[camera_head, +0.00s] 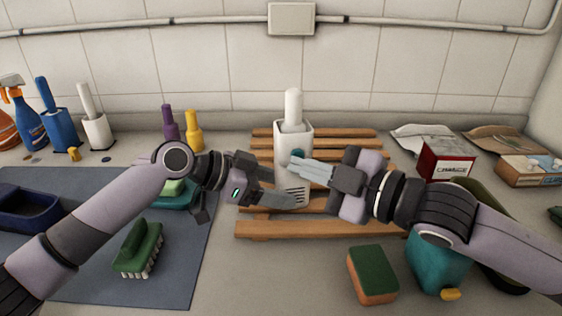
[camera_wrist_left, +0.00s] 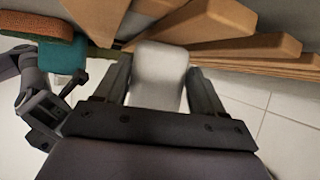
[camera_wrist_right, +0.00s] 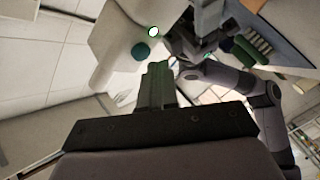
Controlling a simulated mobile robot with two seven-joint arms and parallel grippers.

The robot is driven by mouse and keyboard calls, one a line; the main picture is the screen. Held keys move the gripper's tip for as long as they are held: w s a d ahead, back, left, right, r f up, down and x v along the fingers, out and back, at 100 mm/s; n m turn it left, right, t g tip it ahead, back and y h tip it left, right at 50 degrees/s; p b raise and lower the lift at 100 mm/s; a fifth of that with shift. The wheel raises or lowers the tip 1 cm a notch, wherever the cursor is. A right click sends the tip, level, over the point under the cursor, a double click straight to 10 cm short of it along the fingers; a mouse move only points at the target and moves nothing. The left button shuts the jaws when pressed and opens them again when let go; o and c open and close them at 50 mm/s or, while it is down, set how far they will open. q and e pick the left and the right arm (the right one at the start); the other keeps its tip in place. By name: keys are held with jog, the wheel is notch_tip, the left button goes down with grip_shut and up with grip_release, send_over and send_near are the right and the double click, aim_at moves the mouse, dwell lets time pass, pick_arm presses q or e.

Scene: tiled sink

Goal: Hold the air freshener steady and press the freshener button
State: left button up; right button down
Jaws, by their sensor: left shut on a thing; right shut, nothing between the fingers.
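The white air freshener (camera_head: 284,148) stands on the wooden slatted rack, with a rounded white top. Its teal button (camera_head: 298,153) faces me; it also shows in the right wrist view (camera_wrist_right: 141,50). My left gripper (camera_head: 288,192) is shut on the freshener's body, which fills the space between the fingers in the left wrist view (camera_wrist_left: 158,75). My right gripper (camera_head: 294,164) is shut and empty. Its fingertips are just below and close to the button; I cannot tell whether they touch.
Wooden slats (camera_head: 270,229) spread under and around the freshener. A green-and-orange sponge (camera_head: 372,275) and a teal container (camera_head: 437,265) stand at front right. A green brush (camera_head: 138,247) lies on the dark mat (camera_head: 180,280). Bottles (camera_head: 170,123) stand at back left; boxes (camera_head: 446,160) at right.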

jog(key=shift+s, duration=0.1)
jog(key=s, duration=0.5)
jog(key=shift+s+d, duration=0.35)
jog(key=shift+d, duration=0.05)
pick_arm(q)
jog(key=o, duration=0.9)
